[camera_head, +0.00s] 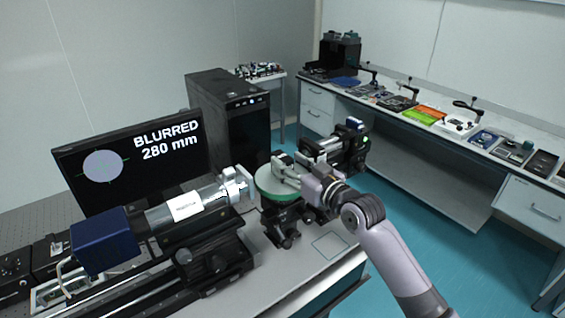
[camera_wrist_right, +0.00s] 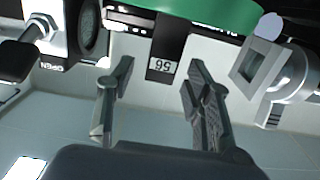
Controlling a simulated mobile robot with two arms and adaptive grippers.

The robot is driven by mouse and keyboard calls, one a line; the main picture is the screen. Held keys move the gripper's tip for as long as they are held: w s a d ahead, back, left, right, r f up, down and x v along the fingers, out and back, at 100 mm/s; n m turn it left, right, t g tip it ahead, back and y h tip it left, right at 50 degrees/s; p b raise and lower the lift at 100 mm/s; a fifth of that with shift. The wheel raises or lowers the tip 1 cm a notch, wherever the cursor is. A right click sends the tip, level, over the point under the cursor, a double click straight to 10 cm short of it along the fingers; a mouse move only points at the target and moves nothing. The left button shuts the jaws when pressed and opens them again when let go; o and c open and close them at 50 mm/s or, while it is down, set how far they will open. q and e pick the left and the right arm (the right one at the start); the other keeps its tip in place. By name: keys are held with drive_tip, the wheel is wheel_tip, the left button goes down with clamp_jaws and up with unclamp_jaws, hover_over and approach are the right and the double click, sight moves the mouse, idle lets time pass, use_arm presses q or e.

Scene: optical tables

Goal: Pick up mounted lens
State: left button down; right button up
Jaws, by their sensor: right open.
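My right gripper (camera_head: 283,168) reaches in from the right, over a green-rimmed round piece (camera_head: 265,186) on a black stand (camera_head: 284,222). In the right wrist view its two fingers (camera_wrist_right: 160,72) are apart, with nothing clamped between them. The green edge (camera_wrist_right: 200,10) crosses the top of that view. A dark upright piece with a small white number label (camera_wrist_right: 163,67) shows beyond and between the fingertips. I cannot tell for certain which part is the mounted lens; the gripper hides some of the round piece. My left gripper is not in view.
A cylinder instrument with a blue end (camera_head: 105,240) lies on the near bench, left of the gripper. A monitor (camera_head: 130,165) reads "BLURRED 280 mm". A black camera-like unit (camera_head: 345,145) stands close behind the gripper. The long side bench (camera_head: 465,150) holds several items.

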sight(275, 152)
drive_tip(key=shift+p+x, duration=0.6)
drive_tip(key=shift+x, duration=1.35)
drive_tip(key=shift+r, duration=0.15)
drive_tip(key=shift+c, duration=0.4)
clamp_jaws()
